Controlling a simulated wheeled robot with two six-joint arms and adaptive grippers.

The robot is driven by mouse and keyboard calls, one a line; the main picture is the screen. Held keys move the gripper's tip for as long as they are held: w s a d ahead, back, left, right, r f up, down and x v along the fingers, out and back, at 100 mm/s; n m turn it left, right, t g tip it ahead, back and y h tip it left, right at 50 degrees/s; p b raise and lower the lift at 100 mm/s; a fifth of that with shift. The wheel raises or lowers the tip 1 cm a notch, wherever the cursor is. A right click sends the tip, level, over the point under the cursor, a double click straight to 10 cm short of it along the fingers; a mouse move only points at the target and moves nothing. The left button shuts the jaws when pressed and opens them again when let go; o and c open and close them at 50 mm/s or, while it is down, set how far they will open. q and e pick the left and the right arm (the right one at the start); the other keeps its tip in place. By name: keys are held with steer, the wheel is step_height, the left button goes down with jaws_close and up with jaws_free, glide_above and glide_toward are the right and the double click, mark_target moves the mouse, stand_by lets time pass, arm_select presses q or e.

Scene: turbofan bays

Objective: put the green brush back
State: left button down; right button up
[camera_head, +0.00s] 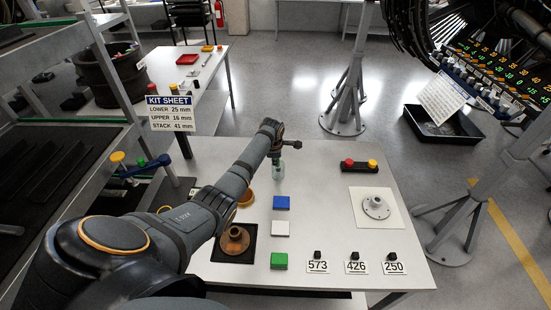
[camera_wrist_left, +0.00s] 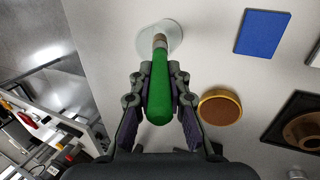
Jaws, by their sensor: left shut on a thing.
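The green brush (camera_wrist_left: 158,95) is between the fingers of my left gripper (camera_wrist_left: 159,108) in the left wrist view, its green handle toward the camera. Its metal collar points away at a pale round glassy dish or jar (camera_wrist_left: 174,29) on the table. I cannot tell whether the tip is inside it or above it. In the head view my left gripper (camera_head: 277,151) is over the table's back part, just above a pale greenish glassy thing (camera_head: 278,169). The brush is hardly visible there. My right gripper is not in view.
Blue (camera_head: 281,202), white (camera_head: 280,228) and green (camera_head: 279,261) blocks stand in a column on the table. A brown flanged part (camera_head: 234,240) sits on a black square beneath my arm. A grey flange (camera_head: 376,207) lies on a white sheet at right. The table's middle right is clear.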

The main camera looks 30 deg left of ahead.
arm_select(q)
steer(key=c, duration=1.4)
jaws_free()
steer(key=shift+o, duration=0.4)
steer(key=shift+r, duration=0.15)
steer(key=shift+r, duration=0.4)
steer(key=b+v, duration=0.1)
steer(key=v, duration=1.1)
steer(key=shift+b, duration=0.4)
steer(key=shift+r, duration=0.1)
